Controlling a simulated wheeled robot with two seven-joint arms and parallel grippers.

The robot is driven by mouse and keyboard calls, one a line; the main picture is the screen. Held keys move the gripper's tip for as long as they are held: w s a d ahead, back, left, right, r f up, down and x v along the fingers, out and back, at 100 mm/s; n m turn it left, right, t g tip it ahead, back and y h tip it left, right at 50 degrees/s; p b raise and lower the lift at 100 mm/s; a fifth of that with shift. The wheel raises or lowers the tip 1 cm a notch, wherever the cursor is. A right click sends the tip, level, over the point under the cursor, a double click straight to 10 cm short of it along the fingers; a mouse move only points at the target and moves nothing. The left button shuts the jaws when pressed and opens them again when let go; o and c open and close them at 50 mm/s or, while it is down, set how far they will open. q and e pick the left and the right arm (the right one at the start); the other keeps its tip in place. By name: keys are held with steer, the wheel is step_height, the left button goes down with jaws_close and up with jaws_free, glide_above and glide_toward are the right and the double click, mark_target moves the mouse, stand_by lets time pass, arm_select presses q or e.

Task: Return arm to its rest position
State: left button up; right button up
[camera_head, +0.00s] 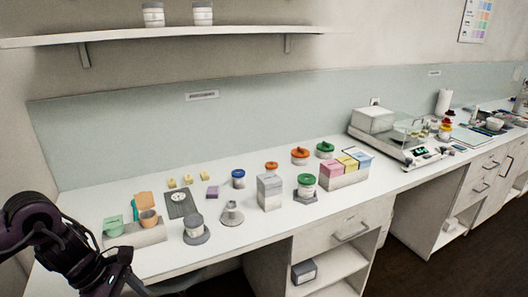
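My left arm (75,258) is dark and comes in at the lower left, bent in front of the counter's left end. Its lower links run down to the bottom edge, and I cannot make out the gripper's fingers there. My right gripper is not in view. I see nothing held.
The white counter (222,254) carries a tray (148,237) with green and orange cups close to my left arm. A dark scale-like plate (181,204), lidded jars (306,184) and a balance (412,151) stand further right. A shelf (160,34) hangs above. An open cabinet (325,262) is below.

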arm_select(q)
steer(key=w+d+f+n+t+h, duration=0.4)
steer(key=w+d+f+n, duration=0.5)
steer(key=w+f+n, duration=0.5)
steer(key=s+a+f+n+t+y, duration=0.1)
steer(key=s+f+n, duration=0.1)
steer(key=f+n, duration=0.6)
steer(key=s+a+f+n+t+y, duration=0.1)
steer(key=s+f+n, duration=0.1)
steer(key=f+n, duration=0.55)
steer(key=s+a+f+n+y, duration=0.35)
steer(key=s+f+n, duration=0.85)
steer(key=s+f, duration=0.6)
steer(key=s+f+n+g+y, duration=0.1)
steer(key=s+f+n, duration=0.3)
steer(key=s, duration=0.8)
steer(key=s+f+n+g+y, duration=0.2)
steer(key=s+f+n+g, duration=0.2)
steer(key=s, duration=0.9)
step_height(320, 180, down, 2)
steer(key=shift+s+d+f+n+b, duration=0.15)
steer(key=shift+n+b, duration=0.15)
steer(key=shift+n, duration=0.45)
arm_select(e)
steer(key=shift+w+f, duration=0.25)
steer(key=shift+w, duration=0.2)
